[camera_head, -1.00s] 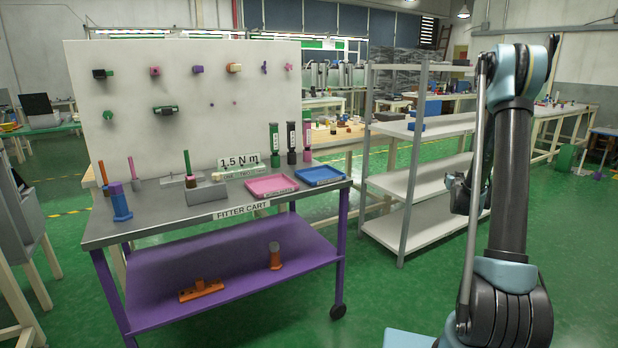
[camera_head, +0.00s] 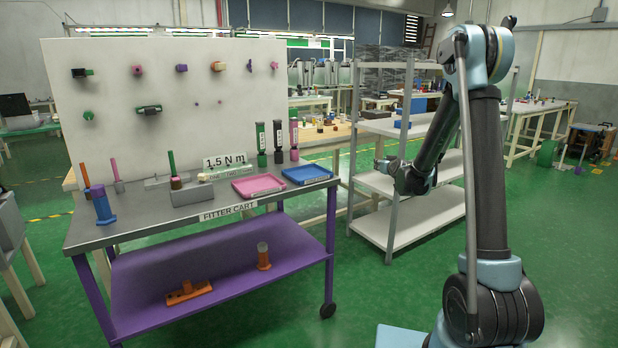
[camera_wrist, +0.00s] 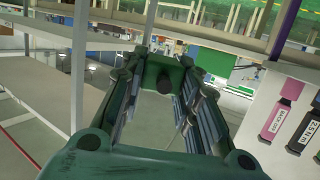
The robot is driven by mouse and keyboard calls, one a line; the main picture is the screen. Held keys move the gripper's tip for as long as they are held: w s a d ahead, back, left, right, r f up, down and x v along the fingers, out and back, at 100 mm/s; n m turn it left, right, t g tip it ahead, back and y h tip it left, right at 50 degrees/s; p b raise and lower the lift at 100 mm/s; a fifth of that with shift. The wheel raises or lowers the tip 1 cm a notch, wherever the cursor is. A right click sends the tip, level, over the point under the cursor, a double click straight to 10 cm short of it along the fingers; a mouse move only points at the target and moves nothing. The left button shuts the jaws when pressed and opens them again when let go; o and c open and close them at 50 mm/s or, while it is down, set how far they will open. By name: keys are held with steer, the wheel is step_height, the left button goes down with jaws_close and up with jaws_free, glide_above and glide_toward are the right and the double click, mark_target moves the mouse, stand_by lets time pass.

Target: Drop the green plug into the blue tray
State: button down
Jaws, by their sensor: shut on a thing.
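My gripper (camera_wrist: 160,90) is shut on a green plug (camera_wrist: 161,73), a blocky green piece with a dark round stub, held between the fingertips in the wrist view. In the head view my gripper (camera_head: 387,170) is in front of the grey shelf rack, right of the cart and apart from the trays; the plug is too small to make out there. The blue tray (camera_head: 325,181) lies flat on the right end of the cart's top. It looks empty and has a label on its front edge.
A pink tray (camera_head: 246,194) sits left of the blue tray. Labelled green, black and pink upright tools (camera_head: 278,143) stand behind the trays. The shelf rack (camera_head: 397,229) stands right of the cart (camera_head: 140,232). Open green floor lies in front of the cart.

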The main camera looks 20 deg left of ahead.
steer(key=s+a+r+n+g+y, duration=0.15)
steer(key=s+a, duration=0.25)
steer(key=a, duration=0.4)
steer(key=s+a+r+n+g+y, duration=0.1)
steer(key=s+a+r+n+y, duration=0.1)
steer(key=s+a, duration=0.35)
step_height(320, 180, up, 3)
steer(key=n+g+y, duration=0.2)
steer(key=y, duration=0.1)
glide_above(307, 174)
steer(key=s+d, duration=0.2)
steer(key=d, duration=0.2)
steer(key=shift+w+d, duration=0.15)
steer(key=shift+w, duration=0.1)
steer(key=shift+s+a, duration=0.35)
steer(key=shift+a, duration=0.05)
steer(key=shift+f, duration=2.9)
steer(key=c, duration=1.1)
jaws_free()
